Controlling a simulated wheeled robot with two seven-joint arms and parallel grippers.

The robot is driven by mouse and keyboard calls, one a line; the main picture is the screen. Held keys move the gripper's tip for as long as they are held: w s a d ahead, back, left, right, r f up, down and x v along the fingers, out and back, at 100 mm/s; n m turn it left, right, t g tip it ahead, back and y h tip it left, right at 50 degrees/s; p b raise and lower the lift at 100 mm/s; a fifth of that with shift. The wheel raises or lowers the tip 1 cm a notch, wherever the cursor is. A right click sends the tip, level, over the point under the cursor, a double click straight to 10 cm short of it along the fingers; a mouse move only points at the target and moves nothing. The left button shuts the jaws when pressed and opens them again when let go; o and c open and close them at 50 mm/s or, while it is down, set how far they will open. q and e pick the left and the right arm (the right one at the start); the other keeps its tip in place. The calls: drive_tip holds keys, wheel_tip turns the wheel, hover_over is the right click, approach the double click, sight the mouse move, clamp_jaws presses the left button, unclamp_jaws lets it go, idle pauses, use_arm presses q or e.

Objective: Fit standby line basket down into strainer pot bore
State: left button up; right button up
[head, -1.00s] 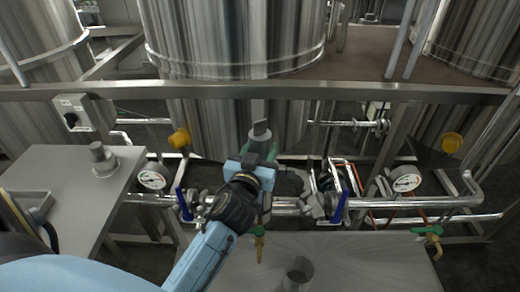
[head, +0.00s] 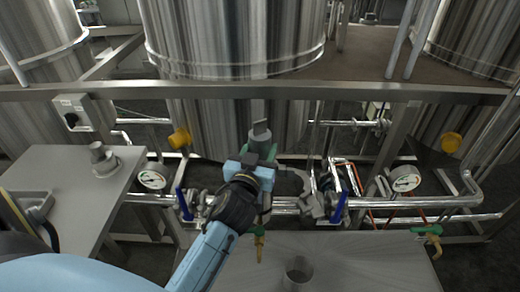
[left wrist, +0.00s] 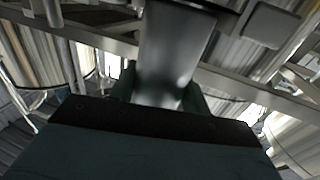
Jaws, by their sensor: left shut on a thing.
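My left gripper (head: 262,153) is shut on a grey cylindrical piece with a flat upright tab (head: 260,131), which I take to be the standby line basket. In the left wrist view the smooth grey cylinder (left wrist: 175,50) stands between the dark green fingers. The gripper is over the pipe run in front of the middle tank. Grey cast fittings (head: 314,205) sit on the pipe just right of it, probably part of the strainer. The pot bore cannot be made out; the gripper and arm cover that area. My right gripper is not in view.
A grey open-topped cylinder (head: 298,271) stands on the near table (head: 370,265). A flanged stub (head: 103,158) stands on the left table (head: 60,165). Blue valve levers (head: 340,206), gauges (head: 404,178) and a frame rail (head: 400,93) surround the pipework.

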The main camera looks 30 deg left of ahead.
use_arm(q)
drive_tip(key=shift+f, duration=0.1)
drive_tip(key=shift+f+b, duration=0.35)
drive_tip(key=shift+b, duration=0.05)
drive_tip(key=shift+f+b, duration=2)
drive_tip(key=shift+f, duration=0.3)
